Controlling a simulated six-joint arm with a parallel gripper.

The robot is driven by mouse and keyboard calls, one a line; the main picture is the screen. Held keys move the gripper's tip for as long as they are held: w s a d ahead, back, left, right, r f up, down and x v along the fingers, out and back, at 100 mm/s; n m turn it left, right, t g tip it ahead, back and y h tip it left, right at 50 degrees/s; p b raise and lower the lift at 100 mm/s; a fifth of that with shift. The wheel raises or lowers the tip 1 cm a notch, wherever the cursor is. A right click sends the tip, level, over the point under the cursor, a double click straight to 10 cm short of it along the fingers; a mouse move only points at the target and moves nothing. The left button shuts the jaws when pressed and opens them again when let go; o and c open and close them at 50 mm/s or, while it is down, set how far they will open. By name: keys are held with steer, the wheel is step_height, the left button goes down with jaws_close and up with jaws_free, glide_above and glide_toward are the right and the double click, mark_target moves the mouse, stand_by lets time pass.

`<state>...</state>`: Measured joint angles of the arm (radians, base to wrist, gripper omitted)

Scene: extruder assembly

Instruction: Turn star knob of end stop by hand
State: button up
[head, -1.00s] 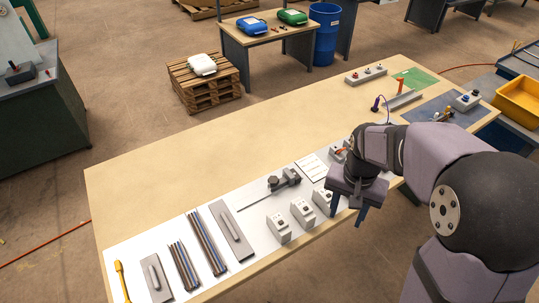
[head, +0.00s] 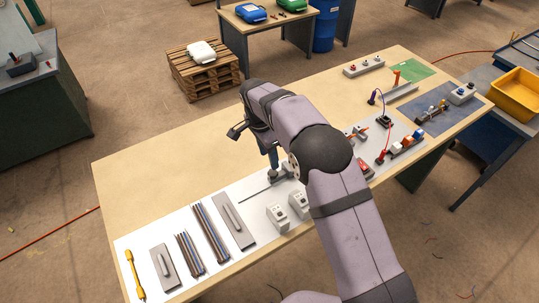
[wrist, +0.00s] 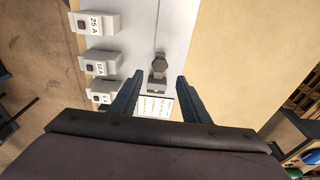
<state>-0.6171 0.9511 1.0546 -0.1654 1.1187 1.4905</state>
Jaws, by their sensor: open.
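The end stop is a dark grey block with a thin rod on the white mat; it shows in the head view (head: 288,171), partly hidden by my arm. Its round dark star knob (head: 272,175) faces up. In the wrist view the star knob (wrist: 160,64) lies between my fingertips, slightly beyond them in the picture. In the head view my gripper (head: 273,158) points down over the knob. Whether a finger touches the knob I cannot tell.
Grey terminal blocks (head: 278,217) stand in a row near the front edge. Flat plates (head: 233,227) and dark strips (head: 210,232) lie left on the mat. A printed card (wrist: 157,106) lies by the end stop. The table's back left (head: 170,160) is clear.

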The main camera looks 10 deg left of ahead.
mark_target(273, 172)
steer(key=shift+f, duration=0.1)
steer(key=shift+w+d+f+b, duration=0.15)
steer(key=shift+f+b, duration=0.7)
steer(key=shift+f, duration=0.4)
steer(key=shift+w+d+f+b, duration=0.15)
steer(key=shift+f+b, duration=0.7)
steer(key=shift+f, duration=0.45)
steer(key=shift+w+d+f+b, duration=0.15)
steer(key=shift+f+b, duration=0.7)
steer(key=shift+f, duration=0.4)
steer(key=c, duration=0.8)
